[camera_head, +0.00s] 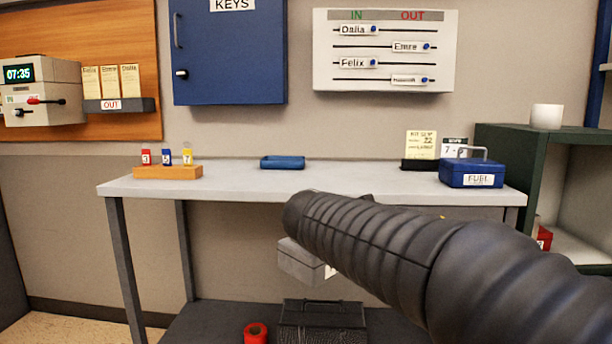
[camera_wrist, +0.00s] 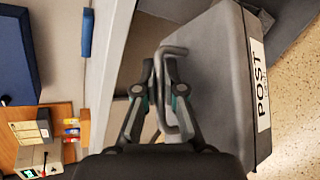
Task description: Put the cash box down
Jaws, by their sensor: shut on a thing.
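The grey cash box (camera_head: 302,262), with a white label reading POST, hangs from its handle in my gripper. In the head view it is below the level of the tabletop, partly covered by my arm. In the wrist view the cash box (camera_wrist: 218,85) fills the right half, its label facing right. My gripper (camera_wrist: 168,92) is shut on the grey handle. In the head view the gripper is hidden behind my arm.
The light grey table (camera_head: 230,182) holds a key-tag block (camera_head: 167,173), a blue tray (camera_head: 282,162), a blue FUEL box (camera_head: 472,174) and a slip holder (camera_head: 418,164). The middle top is clear. Below are a black case (camera_head: 322,322) and a red roll (camera_head: 255,334).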

